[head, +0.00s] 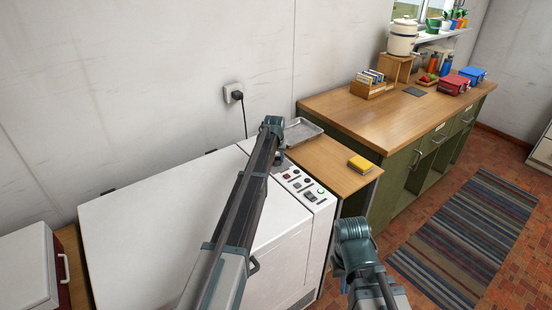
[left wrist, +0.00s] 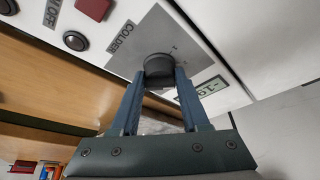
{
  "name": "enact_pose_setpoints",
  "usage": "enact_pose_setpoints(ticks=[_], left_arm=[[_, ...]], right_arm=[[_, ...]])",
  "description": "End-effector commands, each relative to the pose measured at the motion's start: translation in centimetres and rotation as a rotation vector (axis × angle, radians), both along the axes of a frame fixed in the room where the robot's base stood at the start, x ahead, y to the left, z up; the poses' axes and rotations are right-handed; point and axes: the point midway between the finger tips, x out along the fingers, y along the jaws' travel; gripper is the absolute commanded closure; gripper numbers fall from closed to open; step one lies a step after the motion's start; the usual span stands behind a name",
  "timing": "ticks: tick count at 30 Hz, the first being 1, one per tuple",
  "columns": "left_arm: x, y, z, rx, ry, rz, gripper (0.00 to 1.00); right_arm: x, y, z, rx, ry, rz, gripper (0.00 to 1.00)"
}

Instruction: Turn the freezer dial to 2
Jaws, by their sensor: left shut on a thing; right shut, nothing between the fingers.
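The white chest freezer (head: 150,225) stands against the wall, with a control panel (head: 307,188) on its right end. In the left wrist view, the dark round freezer dial (left wrist: 158,64) sits on a grey plate marked COLDER. My left gripper (left wrist: 161,76) is shut on the dial, one finger on each side. The plate's numbers are too small to read, and I cannot tell the dial's setting. In the head view, my left arm hides the dial. My right gripper (head: 340,272) is shut and empty, in front of the freezer's right end.
A small display (left wrist: 214,87), a red button (left wrist: 93,8) and round black buttons (left wrist: 75,41) are near the dial. A wooden side table (head: 325,160) holds a metal tray (head: 301,131) and a yellow sponge (head: 360,164). A green cabinet with a wooden counter (head: 390,120) stands to the right.

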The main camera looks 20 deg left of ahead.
Motion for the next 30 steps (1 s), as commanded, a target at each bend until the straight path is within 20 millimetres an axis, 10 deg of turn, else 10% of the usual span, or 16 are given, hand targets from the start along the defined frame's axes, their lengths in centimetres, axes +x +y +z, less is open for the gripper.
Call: enact_pose_setpoints(ticks=[17,18,21,30], left_arm=[[-0.13,-0.04,-0.04,-0.001,0.004,0.029,1.0],[-0.13,-0.04,-0.04,-0.001,0.004,0.029,0.49],[-0.11,-0.04,-0.05,-0.001,0.003,0.029,0.31],[-0.04,-0.03,-0.01,0.0,0.002,0.028,0.25]], right_arm=[[0.0,0.0,-0.01,0.0,0.0,0.0,1.0],[0.0,0.0,-0.01,0.0,0.0,0.0,1.0],[0.0,0.0,-0.01,0.0,0.0,0.0,1.0],[0.0,0.0,0.01,0.0,0.0,0.0,1.0]])
